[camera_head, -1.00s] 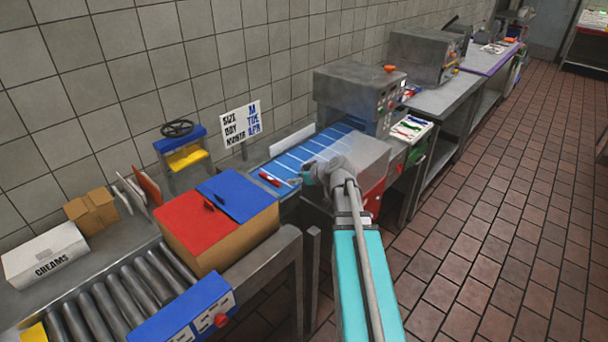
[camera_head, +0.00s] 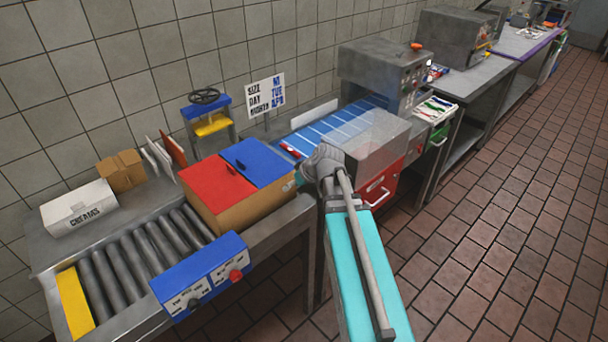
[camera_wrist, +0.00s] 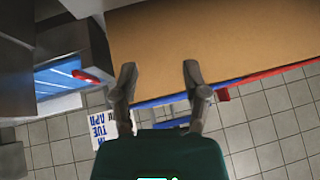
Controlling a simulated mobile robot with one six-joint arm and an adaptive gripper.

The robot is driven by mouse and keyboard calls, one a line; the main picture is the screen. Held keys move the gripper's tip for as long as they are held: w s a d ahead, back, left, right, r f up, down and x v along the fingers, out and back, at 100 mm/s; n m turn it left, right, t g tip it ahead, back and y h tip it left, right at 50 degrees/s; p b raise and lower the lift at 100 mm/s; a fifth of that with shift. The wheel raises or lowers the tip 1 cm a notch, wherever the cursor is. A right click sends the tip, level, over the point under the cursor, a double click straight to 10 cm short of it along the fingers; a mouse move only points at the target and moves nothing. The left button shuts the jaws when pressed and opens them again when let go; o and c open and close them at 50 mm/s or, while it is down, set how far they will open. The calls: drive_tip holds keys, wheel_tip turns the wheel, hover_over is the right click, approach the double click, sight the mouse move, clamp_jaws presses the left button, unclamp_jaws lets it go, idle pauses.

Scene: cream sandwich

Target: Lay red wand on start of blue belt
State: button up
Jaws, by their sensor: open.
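The red wand (camera_head: 290,151) lies on the near end of the blue belt (camera_head: 335,127), close to its left edge. In the wrist view, the wand (camera_wrist: 88,76) rests at the end of the belt (camera_wrist: 55,76), to the left of my gripper (camera_wrist: 160,73). My gripper is open, with nothing between its fingers, and is apart from the wand. Its fingers point toward the side of a brown box. In the head view, my own arm hides the fingers.
The brown box (camera_head: 252,209) with red and blue lids stands close to my gripper. A roller conveyor (camera_head: 150,252) and a white box (camera_head: 78,207) are at left. A grey machine (camera_head: 387,72) covers the belt's far end. The tiled floor at right is clear.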

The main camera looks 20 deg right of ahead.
drive_tip(key=s+a+f+m+g+h+b, duration=0.1)
drive_tip(key=s+a+f+g+h+b, duration=0.1)
drive_tip(key=s+a+f+g+b, duration=0.1)
drive_tip(key=s+a+f+m+g+h+b, duration=0.2)
drive_tip(key=s+a+f+b, duration=0.4)
drive_tip(key=s+f, duration=0.4)
drive_tip(key=shift+f+g+b, duration=0.35)
drive_tip(key=shift+g+b, duration=0.05)
drive_tip(key=shift+b, duration=0.15)
drive_tip(key=shift+a, duration=0.1)
